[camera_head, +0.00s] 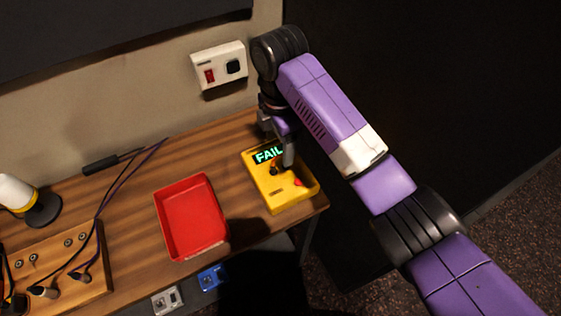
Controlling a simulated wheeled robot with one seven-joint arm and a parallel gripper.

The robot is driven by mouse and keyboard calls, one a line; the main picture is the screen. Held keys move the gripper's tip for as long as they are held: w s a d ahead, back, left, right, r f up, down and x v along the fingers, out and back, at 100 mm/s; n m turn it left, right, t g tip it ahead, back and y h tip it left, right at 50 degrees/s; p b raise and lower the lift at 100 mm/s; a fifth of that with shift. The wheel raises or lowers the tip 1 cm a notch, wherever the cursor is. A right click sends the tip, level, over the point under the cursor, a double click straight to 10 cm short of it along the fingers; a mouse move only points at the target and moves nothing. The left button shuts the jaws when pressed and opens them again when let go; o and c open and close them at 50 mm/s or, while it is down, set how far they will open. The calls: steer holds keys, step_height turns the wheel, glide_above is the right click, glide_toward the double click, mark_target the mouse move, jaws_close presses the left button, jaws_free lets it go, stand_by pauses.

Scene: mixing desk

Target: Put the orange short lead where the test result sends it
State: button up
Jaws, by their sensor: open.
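A yellow tester (282,201) sits near the right end of the wooden desk. Its display (268,153) reads FAIL in green letters. My gripper (281,160) is open, pointing down over the tester's far part, partly in front of the display. A small dark piece (274,171) is on the tester's top beside the fingers; I cannot tell if it belongs to the orange short lead. A small red-orange spot (299,183) is on the tester's top; I cannot tell if it is a button or part of the lead. No orange lead shows clearly.
An empty red tray (164,216) lies left of the tester. A wooden board with jacks and dark cables (62,262) is at the lower left. A white wall box with a red switch (218,66) hangs behind. Blue (211,278) and grey (166,300) boxes sit at the front edge.

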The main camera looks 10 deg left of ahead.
mark_target(280, 155)
step_height(280, 155, down, 4)
steer(key=b, duration=0.3)
steer(key=shift+f+b, duration=0.6)
steer(key=shift+f, duration=1.25)
steer(key=shift+p, duration=0.6)
jaws_close()
steer(key=shift+r, duration=0.1)
stand_by(1.0)
steer(key=shift+r+p, duration=2.55)
steer(key=shift+r, duration=0.4)
